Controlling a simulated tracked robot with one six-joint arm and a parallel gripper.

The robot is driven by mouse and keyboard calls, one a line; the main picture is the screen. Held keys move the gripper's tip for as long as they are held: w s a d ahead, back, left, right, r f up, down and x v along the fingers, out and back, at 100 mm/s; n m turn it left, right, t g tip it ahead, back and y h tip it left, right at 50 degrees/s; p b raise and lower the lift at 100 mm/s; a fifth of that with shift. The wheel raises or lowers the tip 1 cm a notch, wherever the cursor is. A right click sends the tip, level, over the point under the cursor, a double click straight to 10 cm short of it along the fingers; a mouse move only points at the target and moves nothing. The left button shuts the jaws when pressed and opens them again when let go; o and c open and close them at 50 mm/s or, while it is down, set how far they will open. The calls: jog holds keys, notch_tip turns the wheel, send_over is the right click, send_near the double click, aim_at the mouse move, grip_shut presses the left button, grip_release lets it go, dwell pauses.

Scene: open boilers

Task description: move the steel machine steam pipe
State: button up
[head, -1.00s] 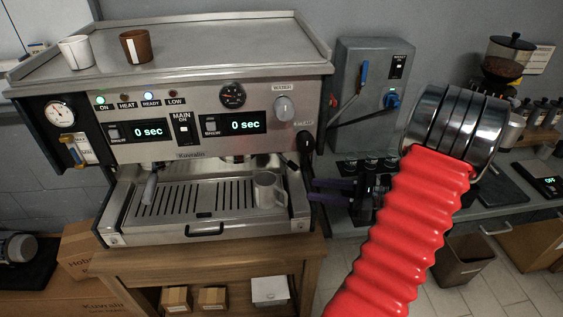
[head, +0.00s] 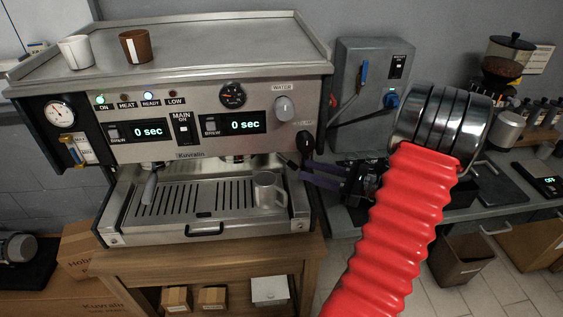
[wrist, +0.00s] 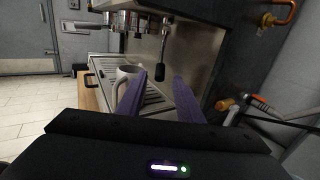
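The steel steam pipe hangs at the right of the coffee machine (head: 205,90). In the wrist view the steam pipe (wrist: 164,42) is a thin metal rod with a black grip at its lower end. In the head view only a dark part of it shows, at the tips of my gripper (head: 312,175). My gripper has two purple fingers, which also show in the wrist view (wrist: 158,92). They are apart, with the black grip in line with the gap between them. I cannot tell whether the grip lies between the fingers or just beyond them.
A metal cup (head: 267,190) stands on the drip tray (head: 180,207), close to the fingers, and also shows in the wrist view (wrist: 128,72). A black steam knob (head: 305,141) sits above my gripper. A grey wall box (head: 372,90) stands behind.

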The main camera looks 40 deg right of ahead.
aim_at(290, 164)
jog(key=x, duration=1)
jog(key=shift+c, duration=0.6)
grip_shut()
